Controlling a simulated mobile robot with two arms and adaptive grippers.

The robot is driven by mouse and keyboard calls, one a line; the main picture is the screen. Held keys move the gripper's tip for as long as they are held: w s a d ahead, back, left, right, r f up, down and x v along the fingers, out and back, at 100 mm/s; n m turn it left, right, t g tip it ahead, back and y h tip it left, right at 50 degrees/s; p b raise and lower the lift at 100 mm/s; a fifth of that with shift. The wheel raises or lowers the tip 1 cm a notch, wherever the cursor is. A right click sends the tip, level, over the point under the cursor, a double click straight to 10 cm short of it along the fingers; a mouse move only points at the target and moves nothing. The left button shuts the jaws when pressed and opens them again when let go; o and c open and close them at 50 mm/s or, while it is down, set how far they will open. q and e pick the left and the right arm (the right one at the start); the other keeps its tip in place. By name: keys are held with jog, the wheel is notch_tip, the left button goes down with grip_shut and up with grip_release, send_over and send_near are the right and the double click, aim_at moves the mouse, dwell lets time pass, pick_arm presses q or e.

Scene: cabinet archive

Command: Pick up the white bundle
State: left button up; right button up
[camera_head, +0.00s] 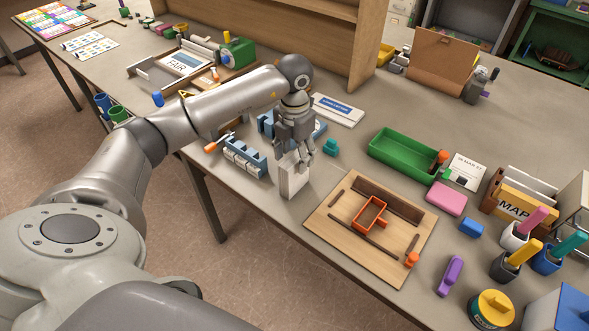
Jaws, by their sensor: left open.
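A white upright block, which looks like the white bundle (290,180), stands on the table near its front edge, left of the wooden board. My left gripper (294,157) points down right over it, with its open fingers at the bundle's top. The fingers hide part of the top, and I cannot tell whether they touch it. My right gripper is not in view.
A wooden board (330,235) with an orange frame (369,214) lies to the right. Blue-and-white racks (240,156) stand just left of the bundle. A small teal piece (330,147) and a green tray (397,158) lie behind. Pen cups (514,236) crowd the right.

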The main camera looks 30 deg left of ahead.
pick_arm(q)
jog(key=shift+f, duration=1.35)
jog(key=c, duration=1.2)
jog(key=shift+o, duration=0.2)
jog(key=shift+r, duration=0.1)
